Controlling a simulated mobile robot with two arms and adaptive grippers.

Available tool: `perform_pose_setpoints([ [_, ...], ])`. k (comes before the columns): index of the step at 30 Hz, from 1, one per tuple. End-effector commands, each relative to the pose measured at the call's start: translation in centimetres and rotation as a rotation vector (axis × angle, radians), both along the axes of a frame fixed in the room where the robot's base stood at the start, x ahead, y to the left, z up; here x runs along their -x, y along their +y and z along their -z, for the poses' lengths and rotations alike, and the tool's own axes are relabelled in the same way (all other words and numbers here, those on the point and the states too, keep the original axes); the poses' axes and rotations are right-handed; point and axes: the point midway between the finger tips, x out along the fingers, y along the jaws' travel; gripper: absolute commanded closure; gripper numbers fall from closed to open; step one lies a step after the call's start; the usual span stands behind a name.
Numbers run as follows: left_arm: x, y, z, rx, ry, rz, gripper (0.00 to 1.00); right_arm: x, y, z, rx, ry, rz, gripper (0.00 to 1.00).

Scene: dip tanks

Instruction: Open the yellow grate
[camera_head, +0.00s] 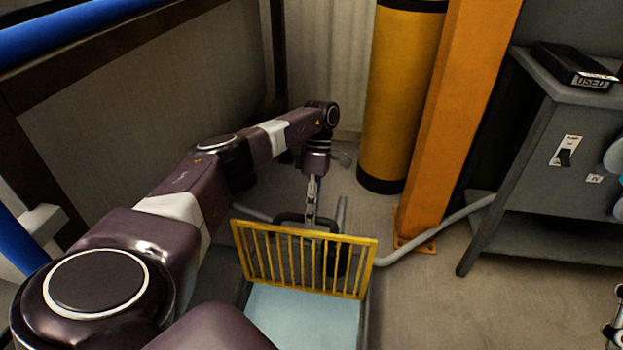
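The yellow grate (262,260) is a barred panel standing up at a tilt over a tank in the head view. Pale blue liquid (300,318) shows in the tank in front of it. My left gripper (311,218) points down just behind the grate's top edge. It meets a dark curved bar (290,216) there, which looks like a handle. The gripper shows narrow and side-on, so its grip on the bar is unclear. A small piece of what looks like my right gripper (612,332) shows at the lower right edge.
A yellow cylinder (398,100) and an orange post (462,110) stand behind and to the right. A grey cabinet (550,150) with a switch is at right. Bare floor (450,310) lies right of the tank.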

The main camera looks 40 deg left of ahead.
Motion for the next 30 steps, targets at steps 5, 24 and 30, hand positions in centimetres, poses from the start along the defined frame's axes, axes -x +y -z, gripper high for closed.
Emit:
perform_pose_setpoints([
  [5, 0.1, 0.0, 0.2, 0.0, 0.005, 0.001, 0.66, 0.0, 0.0, 0.1, 0.001, 0.001, 0.001, 0.6],
  [24, -2.1, 1.1, -4.7, -0.001, 0.0, -0.002, 0.66, 0.0, 0.0, 0.0, 0.001, 0.002, 0.0, 0.6],
  [30, -2.7, 1.5, -5.9, -0.001, 0.002, 0.0, 0.66, 0.0, 0.0, 0.0, 0.0, 0.001, 0.0, 0.6],
])
